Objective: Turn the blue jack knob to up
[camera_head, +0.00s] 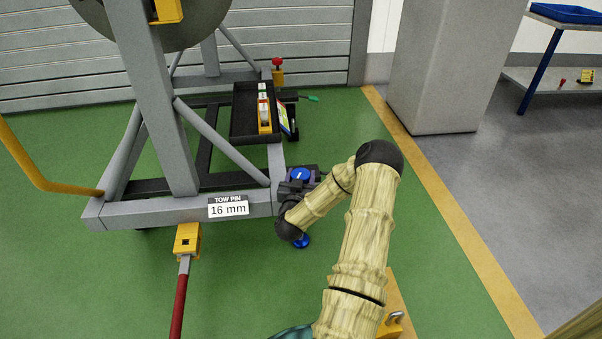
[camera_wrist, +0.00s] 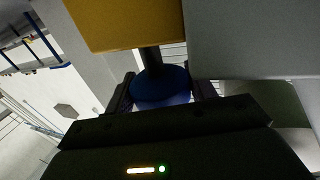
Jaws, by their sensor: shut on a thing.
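The blue jack knob (camera_head: 300,174) sits at the right front corner of the grey stand, with a pale mark across its top. My gripper (camera_head: 299,179) is at the knob, partly hidden by my wrist. In the wrist view a round blue part (camera_wrist: 162,87) on a dark stem lies between the two dark fingers, below a yellow block (camera_wrist: 125,22). The gripper is shut on the knob. The exact pointer direction is hard to tell.
The grey stand (camera_head: 170,211) carries a "TOW PIN 16 mm" label. A red tow bar (camera_head: 179,305) with a yellow head is in front. A black tray (camera_head: 243,112) is behind the knob, and a grey cabinet (camera_head: 450,65) stands at the back right. Green floor is clear on the right.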

